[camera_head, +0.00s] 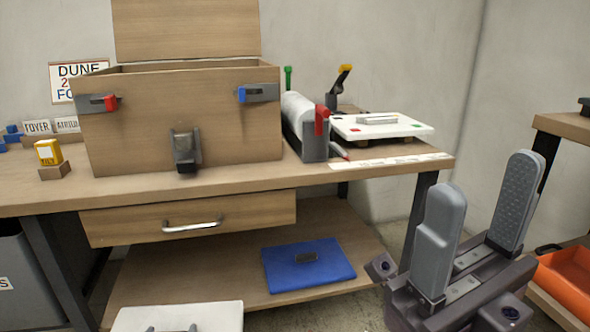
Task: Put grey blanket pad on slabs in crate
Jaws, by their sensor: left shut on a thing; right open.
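The wooden crate (225,125) stands on the workbench with its lid (186,28) raised behind it. Its inside, with any slabs, is hidden by the front wall. A pale grey pad (225,318), which looks like the blanket pad, shows at the bottom edge, low in front of the bench and apart from the crate. My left gripper (172,328) shows only as two small grey tips at the pad, shut on it; the rest is cut off. My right gripper (485,175) is open and empty, in front of the bench's right end.
The crate has red (110,103) and blue (242,94) side latches and a dark front catch (186,150). A blue pad (330,272) lies on the lower shelf. An orange bin (570,285) is at far right.

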